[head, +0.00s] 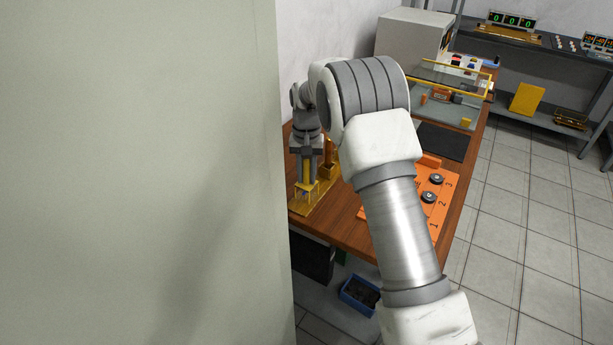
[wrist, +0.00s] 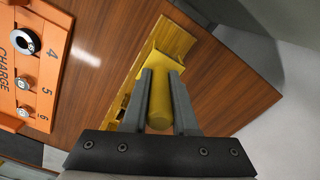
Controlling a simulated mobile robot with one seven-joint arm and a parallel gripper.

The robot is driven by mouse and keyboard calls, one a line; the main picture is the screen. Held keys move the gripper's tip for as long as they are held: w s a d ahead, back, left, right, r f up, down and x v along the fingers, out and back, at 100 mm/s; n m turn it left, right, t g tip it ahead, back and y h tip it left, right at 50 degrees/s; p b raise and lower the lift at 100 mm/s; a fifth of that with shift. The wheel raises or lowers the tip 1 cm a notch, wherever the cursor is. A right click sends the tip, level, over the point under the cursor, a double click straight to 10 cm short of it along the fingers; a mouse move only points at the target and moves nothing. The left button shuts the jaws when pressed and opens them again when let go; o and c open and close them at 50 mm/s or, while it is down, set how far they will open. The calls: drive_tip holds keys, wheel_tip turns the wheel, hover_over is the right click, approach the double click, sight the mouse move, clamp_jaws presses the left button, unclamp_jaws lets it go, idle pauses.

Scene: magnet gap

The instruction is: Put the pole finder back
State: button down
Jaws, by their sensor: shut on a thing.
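My gripper (wrist: 162,82) is shut on a yellow cylindrical handle, which I take to be the pole finder (wrist: 160,108). The handle lies between the two grey fingers, and its far end is hidden. Beyond the fingertips is a yellow-gold stand (wrist: 178,38) on the wooden bench. In the head view my gripper (head: 306,172) points down over this stand (head: 322,203) at the bench's near left corner. I cannot tell whether the pole finder touches the stand.
An orange panel (head: 419,208) with numbered round pieces lies right of the stand; it also shows in the wrist view (wrist: 62,35), marked CHARGE. A dark mat (head: 443,141) lies behind it. A large pale surface (head: 140,170) blocks the head view's left. A blue bin (head: 359,293) is below the bench.

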drive_tip(key=shift+f, duration=0.25)
drive_tip(key=c, duration=0.7)
unclamp_jaws()
